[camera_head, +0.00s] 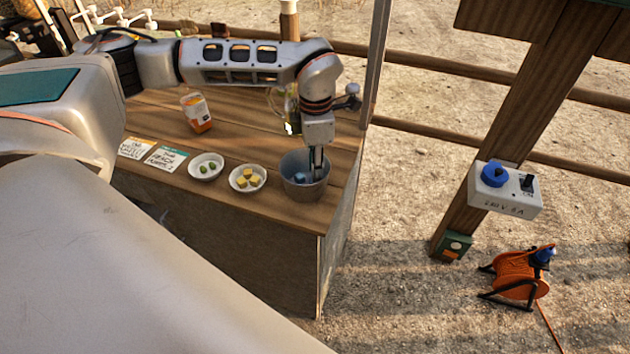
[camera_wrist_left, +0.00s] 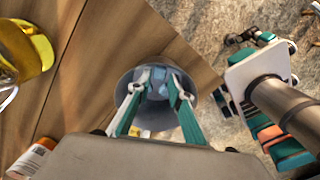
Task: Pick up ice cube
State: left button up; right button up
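The ice bucket (camera_head: 305,188) is a grey metal pail at the right end of the wooden counter. Bluish ice (camera_head: 300,177) shows inside it, and pale blue ice (camera_wrist_left: 158,88) also shows in the left wrist view. My left gripper (camera_head: 316,172) points straight down with its fingertips inside the bucket. In the left wrist view, the two fingers (camera_wrist_left: 159,82) stand apart with ice seen between them. I cannot tell whether they touch a cube. My right gripper is in neither view.
Left of the bucket stand a bowl of yellow cubes (camera_head: 247,187) and a bowl of green olives (camera_head: 206,174). Two cards (camera_head: 165,158) lie further left. An orange-labelled jar (camera_head: 196,111) and a glass jug of yellow liquid (camera_wrist_left: 28,52) stand behind. A post (camera_head: 376,60) rises at the counter's corner.

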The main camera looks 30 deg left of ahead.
pick_arm(q)
notch_tip(320, 180, down, 3)
jog(key=shift+a+f, duration=0.1)
jog(key=shift+f, duration=0.1)
jog(key=shift+s, duration=0.1)
jog(key=c, duration=0.4)
jog(key=shift+r, duration=0.1)
notch_tip(320, 180, up, 20)
jog(key=shift+f, duration=0.1)
dwell(0.4)
